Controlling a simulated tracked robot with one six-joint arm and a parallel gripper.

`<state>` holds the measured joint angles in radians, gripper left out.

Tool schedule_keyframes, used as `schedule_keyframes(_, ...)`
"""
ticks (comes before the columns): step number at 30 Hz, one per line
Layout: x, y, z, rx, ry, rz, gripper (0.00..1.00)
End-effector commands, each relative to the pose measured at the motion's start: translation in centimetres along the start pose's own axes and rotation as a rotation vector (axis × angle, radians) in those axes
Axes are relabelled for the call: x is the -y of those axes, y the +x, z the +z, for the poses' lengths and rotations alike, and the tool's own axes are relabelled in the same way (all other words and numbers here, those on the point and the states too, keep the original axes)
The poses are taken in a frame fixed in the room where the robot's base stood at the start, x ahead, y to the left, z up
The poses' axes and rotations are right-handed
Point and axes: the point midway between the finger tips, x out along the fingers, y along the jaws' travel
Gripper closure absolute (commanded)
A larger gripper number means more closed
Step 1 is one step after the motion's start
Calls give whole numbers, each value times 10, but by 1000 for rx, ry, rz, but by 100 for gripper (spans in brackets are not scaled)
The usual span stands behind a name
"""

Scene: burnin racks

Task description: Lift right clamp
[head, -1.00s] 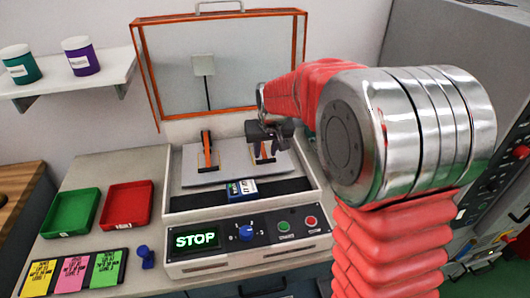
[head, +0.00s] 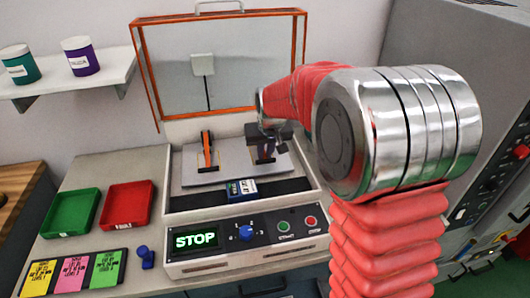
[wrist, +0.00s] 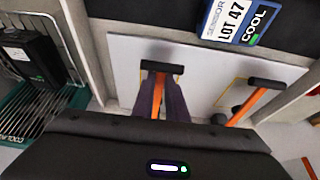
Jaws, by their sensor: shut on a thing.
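The right clamp is an orange lever with a black crossbar (wrist: 162,68); in the wrist view its shaft lies between my gripper's fingers. My gripper (head: 266,152) is shut on this clamp, and its fingers also show in the wrist view (wrist: 161,100). In the head view the gripper hides most of the right clamp. The left clamp (head: 208,150), also orange with a black bar, stands apart to the left on the grey plate (head: 186,178). It shows at right in the wrist view (wrist: 248,106).
A blue-and-white sensor box (head: 242,189) sits on the black strip in front of the plate. The machine's orange-framed lid (head: 147,75) is raised behind. The front panel display (head: 195,240) reads STOP. Green (head: 56,231) and red (head: 113,226) trays lie at left.

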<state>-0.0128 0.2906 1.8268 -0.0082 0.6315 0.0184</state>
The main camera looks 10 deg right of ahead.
Motion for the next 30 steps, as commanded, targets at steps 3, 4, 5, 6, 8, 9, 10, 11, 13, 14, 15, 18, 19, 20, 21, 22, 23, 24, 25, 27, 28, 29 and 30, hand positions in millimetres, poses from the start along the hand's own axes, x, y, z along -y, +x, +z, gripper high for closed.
schedule_keyframes(3,0,0,0,0,0,0,100)
schedule_keyframes(4,0,0,0,0,0,0,100)
schedule_keyframes(5,0,0,0,0,0,0,100)
schedule_keyframes(6,0,0,0,0,0,0,100)
schedule_keyframes(8,0,0,0,0,0,0,100)
schedule_keyframes(9,0,0,0,0,0,0,100)
schedule_keyframes(10,0,0,0,0,0,0,100)
schedule_keyframes(11,0,0,0,0,0,0,100)
schedule_keyframes(13,0,0,0,0,0,0,100)
schedule_keyframes(14,0,-1,0,0,0,0,100)
schedule_keyframes(15,0,-1,0,0,0,0,100)
schedule_keyframes(18,0,-3,-2,-1,0,0,100)
schedule_keyframes(19,0,-4,-2,-1,0,0,100)
schedule_keyframes(20,0,-4,-3,-2,0,0,100)
schedule_keyframes(21,0,-5,-3,-2,0,0,100)
schedule_keyframes(22,0,-5,-3,-3,0,0,100)
schedule_keyframes(23,0,-6,-4,-4,0,0,100)
schedule_keyframes(24,0,-6,-4,-4,0,1,100)
schedule_keyframes(25,0,-7,-5,-5,0,1,100)
schedule_keyframes(27,0,-8,-6,-7,0,1,100)
schedule_keyframes(28,-1,-9,-7,-7,0,1,100)
schedule_keyframes(29,-1,-10,-7,-8,0,1,100)
schedule_keyframes(30,-1,-12,-8,-9,0,1,100)
